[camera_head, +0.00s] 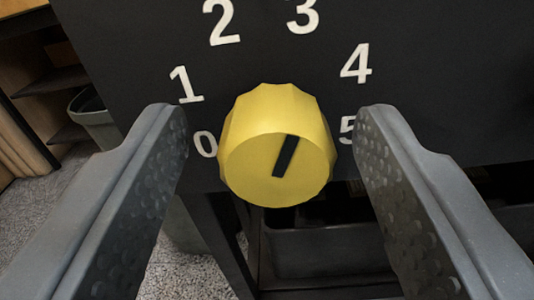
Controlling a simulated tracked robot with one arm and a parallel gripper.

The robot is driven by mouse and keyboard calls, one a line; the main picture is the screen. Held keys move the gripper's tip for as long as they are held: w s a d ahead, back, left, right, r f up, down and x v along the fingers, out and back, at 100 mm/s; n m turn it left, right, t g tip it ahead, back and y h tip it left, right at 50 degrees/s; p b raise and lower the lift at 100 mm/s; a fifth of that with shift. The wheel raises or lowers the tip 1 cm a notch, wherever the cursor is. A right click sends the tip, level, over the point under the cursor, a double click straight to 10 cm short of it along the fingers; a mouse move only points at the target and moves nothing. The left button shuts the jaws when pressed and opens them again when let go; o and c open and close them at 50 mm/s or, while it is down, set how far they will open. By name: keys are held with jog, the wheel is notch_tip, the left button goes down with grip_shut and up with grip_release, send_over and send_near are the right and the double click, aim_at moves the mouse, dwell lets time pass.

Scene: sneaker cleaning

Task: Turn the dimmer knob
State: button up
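The yellow faceted dimmer knob (255,165) sits on a black panel (290,66) in the middle of the view. White numbers from 0 to 5 run in an arc around it; the 5 is partly hidden by my right finger. A black mark on the knob's face slants from lower left to upper right, its upper end toward the side of the 3 and 4. My gripper (270,130) is open, one finger on each side of the knob. Gaps show between the knob and both fingertips, so nothing is held.
A grey bin (93,118) and wooden shelving (20,135) stand behind at the left. Dark bins (325,250) and a dark table leg (222,240) show below the panel. The floor is speckled grey.

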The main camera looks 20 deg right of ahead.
jog(key=p+v, duration=0.2)
jog(key=v, duration=1.1)
jog(key=shift+s+a+p, duration=0.25)
jog(key=shift+p, duration=0.15)
jog(key=shift+f, duration=0.15)
